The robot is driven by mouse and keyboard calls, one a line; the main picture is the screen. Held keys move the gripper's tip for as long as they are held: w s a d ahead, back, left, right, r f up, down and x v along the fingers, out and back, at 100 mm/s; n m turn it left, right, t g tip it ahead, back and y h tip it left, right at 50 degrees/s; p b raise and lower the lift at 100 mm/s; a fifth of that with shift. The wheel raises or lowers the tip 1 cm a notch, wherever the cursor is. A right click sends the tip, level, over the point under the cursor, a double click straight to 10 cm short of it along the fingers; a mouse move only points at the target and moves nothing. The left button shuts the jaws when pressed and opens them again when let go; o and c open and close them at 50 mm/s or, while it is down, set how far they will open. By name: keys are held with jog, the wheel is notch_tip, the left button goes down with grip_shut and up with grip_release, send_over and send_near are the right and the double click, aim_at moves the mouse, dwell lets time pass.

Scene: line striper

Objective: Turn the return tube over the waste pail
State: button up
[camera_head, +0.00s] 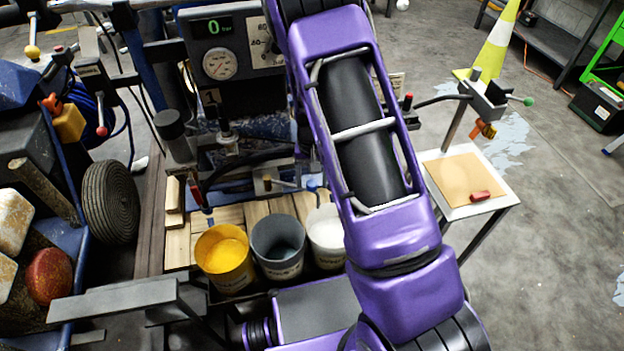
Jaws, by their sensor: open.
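Three pails stand in a row on a wooden deck: a yellow one (222,262), a grey one (279,255) and a white one (325,238). Their labels are too small to read, so I cannot tell for sure which is the waste pail; the grey one holds a dull grey-blue liquid. A dark bent tube (205,180), probably the return tube, curves down behind the yellow pail. Its outlet is not clear, and it does not appear to be over the grey pail.
A gauge panel (222,62) stands behind the pails. A black wheel (109,203) and a blue bin (62,190) of lumps are at left. At right, a small stand (462,205) holds a red block (481,196). My purple arm hides part of the machine.

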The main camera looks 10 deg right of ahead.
grip_shut()
dwell(1.3)
